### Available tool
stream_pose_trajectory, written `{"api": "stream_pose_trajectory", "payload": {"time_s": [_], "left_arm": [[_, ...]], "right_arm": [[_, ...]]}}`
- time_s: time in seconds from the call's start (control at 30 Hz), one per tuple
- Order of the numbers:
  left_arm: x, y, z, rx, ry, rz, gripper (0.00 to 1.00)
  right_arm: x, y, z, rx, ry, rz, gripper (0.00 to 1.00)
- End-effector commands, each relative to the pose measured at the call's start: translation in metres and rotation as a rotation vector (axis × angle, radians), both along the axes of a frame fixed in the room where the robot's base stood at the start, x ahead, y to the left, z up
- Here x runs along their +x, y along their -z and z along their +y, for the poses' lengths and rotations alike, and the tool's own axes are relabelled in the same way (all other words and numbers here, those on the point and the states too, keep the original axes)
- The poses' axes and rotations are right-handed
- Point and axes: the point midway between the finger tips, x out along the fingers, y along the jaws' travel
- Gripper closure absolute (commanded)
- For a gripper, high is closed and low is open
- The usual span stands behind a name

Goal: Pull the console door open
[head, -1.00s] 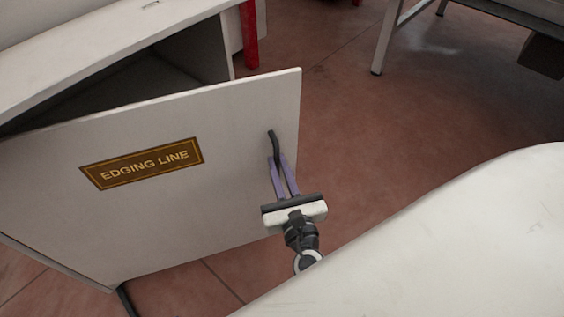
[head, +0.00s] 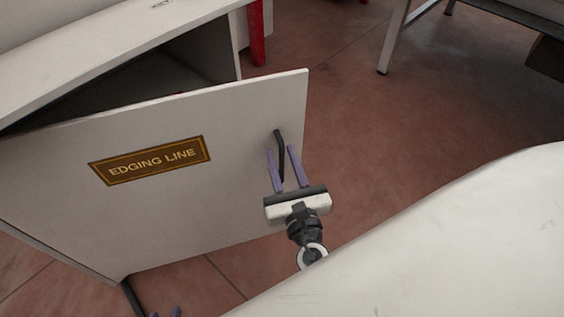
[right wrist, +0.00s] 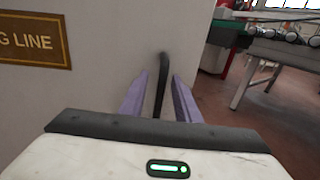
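The console door (head: 200,215) is a white panel with a brown EDGING LINE plate (head: 150,161). It stands ajar, with a dark gap into the console behind it. Its black bar handle (head: 279,150) is near the free edge. My right gripper (head: 282,150) is open, its purple fingers on either side of the handle and apart from it. The right wrist view shows the handle (right wrist: 161,85) upright between the spread fingers. Only the purple fingertips of my left gripper (head: 165,312) show at the bottom edge, spaced apart; the rest is out of view.
The white console top (head: 90,50) runs above the door at upper left. A red post (head: 256,35) stands behind the console. A metal-legged table (head: 392,40) is at upper right. Reddish floor (head: 400,110) lies clear to the right of the door.

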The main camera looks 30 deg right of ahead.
Motion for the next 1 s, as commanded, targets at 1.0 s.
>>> {"api": "stream_pose_trajectory", "payload": {"time_s": [1.0], "left_arm": [[0.000, -0.020, -0.002, 0.006, -0.003, 0.008, 0.69]], "right_arm": [[-0.015, -0.065, -0.037, 0.358, 0.147, -0.028, 1.00]]}}
